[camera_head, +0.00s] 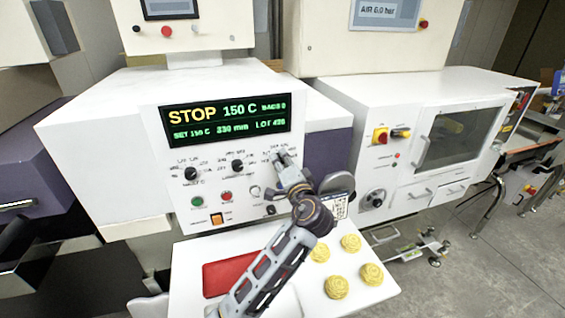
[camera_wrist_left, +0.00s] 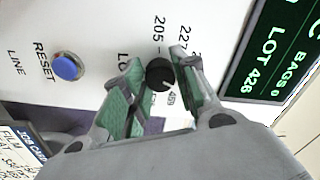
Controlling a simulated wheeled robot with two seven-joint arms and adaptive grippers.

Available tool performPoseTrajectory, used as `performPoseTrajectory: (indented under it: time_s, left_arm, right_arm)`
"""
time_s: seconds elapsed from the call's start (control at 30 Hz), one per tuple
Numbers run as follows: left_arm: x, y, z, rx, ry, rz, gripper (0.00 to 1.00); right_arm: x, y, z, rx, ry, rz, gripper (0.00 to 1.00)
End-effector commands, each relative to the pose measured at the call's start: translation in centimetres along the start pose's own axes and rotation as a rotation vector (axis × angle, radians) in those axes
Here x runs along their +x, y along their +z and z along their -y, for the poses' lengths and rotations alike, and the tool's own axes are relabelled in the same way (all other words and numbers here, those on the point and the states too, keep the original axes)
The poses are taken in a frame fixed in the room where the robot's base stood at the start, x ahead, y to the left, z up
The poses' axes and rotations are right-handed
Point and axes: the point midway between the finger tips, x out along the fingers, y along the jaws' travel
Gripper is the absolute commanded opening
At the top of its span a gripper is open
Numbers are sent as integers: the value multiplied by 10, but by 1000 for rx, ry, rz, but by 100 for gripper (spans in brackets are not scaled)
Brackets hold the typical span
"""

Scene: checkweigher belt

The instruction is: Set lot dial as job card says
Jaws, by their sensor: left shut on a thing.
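The lot dial (camera_wrist_left: 160,74) is a small round black knob on the white panel, with printed numbers around it, in the left wrist view. My left gripper (camera_wrist_left: 154,78) has its green-padded fingers on either side of the dial and is shut on it. The black display (camera_head: 226,120) shows STOP, 150 C, 230 mm and a lot number that looks like 426. The job card (camera_head: 337,206) is partly behind my arm; its edge shows in the left wrist view (camera_wrist_left: 20,150), its text unclear.
Two other black dials, left (camera_head: 191,174) and middle (camera_head: 238,166), sit beside it. Below are a green button (camera_head: 197,202), a red button (camera_head: 226,196) and an orange switch (camera_head: 216,219). A blue reset button (camera_wrist_left: 67,67) is near my fingers. Several yellow pieces (camera_head: 350,243) lie on the white shelf.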

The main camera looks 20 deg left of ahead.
Motion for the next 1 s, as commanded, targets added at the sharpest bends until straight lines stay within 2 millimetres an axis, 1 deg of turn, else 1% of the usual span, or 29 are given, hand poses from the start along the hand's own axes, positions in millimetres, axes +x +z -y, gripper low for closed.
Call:
performPoseTrajectory:
  time_s: [0.6, 0.8, 1.0]
  left_arm:
    - [0, 0, -2, 475, 5, 0, 5]
    - [0, 0, -2, 581, 5, 0, 5]
    - [0, 0, -2, 638, 6, 0, 5]
  right_arm:
    - [-2, 0, 0, 0, 0, 0, 40]
    - [-2, 0, 0, 0, 0, 0, 40]
    - [-3, 0, 0, 0, 0, 0, 40]
